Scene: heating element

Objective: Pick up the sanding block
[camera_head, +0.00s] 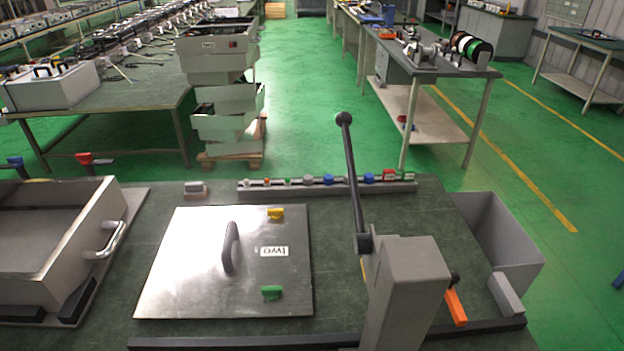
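No object is clearly recognisable as the sanding block. A small grey block (195,188) with a pale top lies near the far edge of the green-grey workbench (150,240), left of a rail of small parts. Another plain grey block (506,294) sits at the right, tilted, beside a grey open bin. I cannot tell which of these is the sanding block. My gripper is not in view.
A steel plate (190,270) with a black handle and yellow and green knobs covers the middle. A grey lever press (405,285) stands right of it. A grey open-topped box (85,235) is at left, an orange-handled tool (456,307) at right.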

